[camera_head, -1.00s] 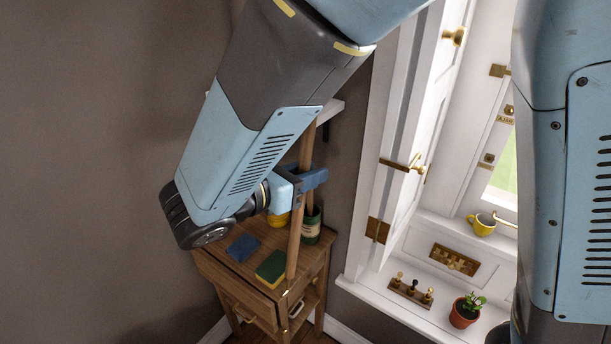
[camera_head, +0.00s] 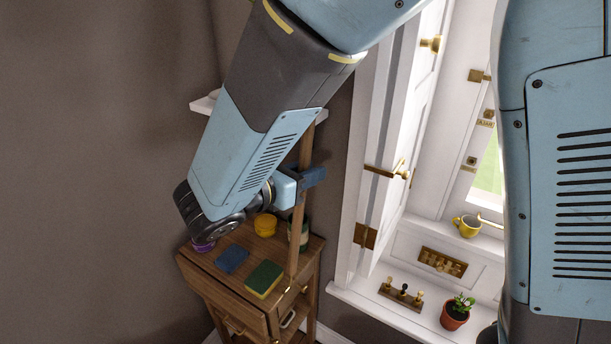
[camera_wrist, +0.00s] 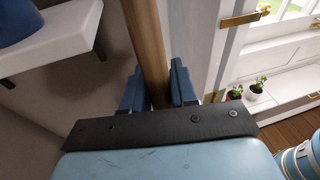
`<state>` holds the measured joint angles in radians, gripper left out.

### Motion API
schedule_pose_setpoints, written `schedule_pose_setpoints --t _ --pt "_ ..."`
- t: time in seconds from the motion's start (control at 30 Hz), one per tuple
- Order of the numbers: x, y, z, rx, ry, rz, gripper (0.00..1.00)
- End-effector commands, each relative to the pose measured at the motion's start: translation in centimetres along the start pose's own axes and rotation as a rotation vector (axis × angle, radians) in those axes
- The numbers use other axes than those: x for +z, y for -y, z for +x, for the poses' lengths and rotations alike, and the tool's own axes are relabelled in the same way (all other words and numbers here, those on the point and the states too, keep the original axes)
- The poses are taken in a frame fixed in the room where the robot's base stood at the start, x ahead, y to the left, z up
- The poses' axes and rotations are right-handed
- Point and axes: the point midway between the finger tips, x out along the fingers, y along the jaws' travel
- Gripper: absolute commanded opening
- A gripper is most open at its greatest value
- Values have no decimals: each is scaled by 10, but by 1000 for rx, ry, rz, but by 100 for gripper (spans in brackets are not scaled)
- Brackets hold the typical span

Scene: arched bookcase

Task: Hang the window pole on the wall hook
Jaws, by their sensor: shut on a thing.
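The window pole (camera_head: 305,149) is a long wooden rod. It stands close to upright in front of the small wooden cabinet in the head view, and its upper part is hidden behind my arm. My gripper (camera_head: 312,178) is shut around the pole's shaft. In the wrist view the pole (camera_wrist: 147,42) passes between the two blue fingers of my gripper (camera_wrist: 160,88). I cannot make out the wall hook in either view.
The wooden cabinet (camera_head: 215,289) holds a blue cloth (camera_head: 231,260), a green-yellow sponge (camera_head: 264,279) and a yellow pot (camera_head: 265,225). A white shelf (camera_head: 203,105) juts from the wall above. The white window frame (camera_head: 352,240), sill and potted plant (camera_head: 456,313) lie right.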

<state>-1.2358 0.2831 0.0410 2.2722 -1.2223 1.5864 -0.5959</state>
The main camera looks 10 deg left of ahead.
Motion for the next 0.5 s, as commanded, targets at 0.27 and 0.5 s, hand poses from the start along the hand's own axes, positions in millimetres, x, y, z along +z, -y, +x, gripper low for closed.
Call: schedule_pose_setpoints --t 0.27,0.5 --pt "2 -3 13 0 -1 0 0" --pt "1 -5 24 0 1 0 0"
